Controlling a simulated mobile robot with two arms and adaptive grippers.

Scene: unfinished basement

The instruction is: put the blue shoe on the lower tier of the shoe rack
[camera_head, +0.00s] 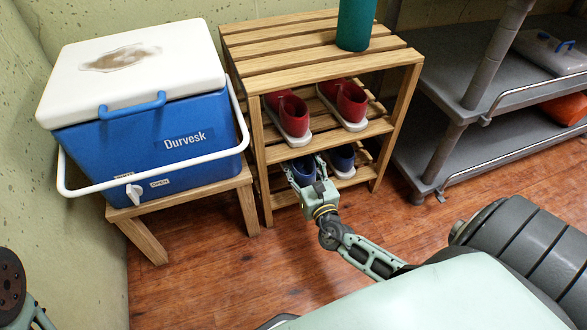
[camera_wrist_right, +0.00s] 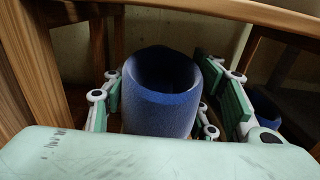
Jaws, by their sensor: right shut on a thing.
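The wooden shoe rack (camera_head: 322,142) stands in the middle of the head view. My right gripper (camera_head: 306,178) reaches into the left part of its lower tier from the front. It is shut on a blue shoe (camera_head: 302,168), whose rounded heel and dark opening fill the middle of the right wrist view (camera_wrist_right: 160,105), between the green finger pads. I cannot tell whether the shoe's sole touches the slats. A second blue shoe (camera_head: 342,160) with a white sole sits on the lower tier to the right. My left gripper is out of view.
Two red shoes (camera_head: 288,113) (camera_head: 346,104) stand on the tier above. A green cylinder (camera_head: 355,25) is on the rack's top. A blue-white cooler (camera_head: 150,120) on a wooden stand is close on the left. A grey shelf cart (camera_head: 480,150) is on the right.

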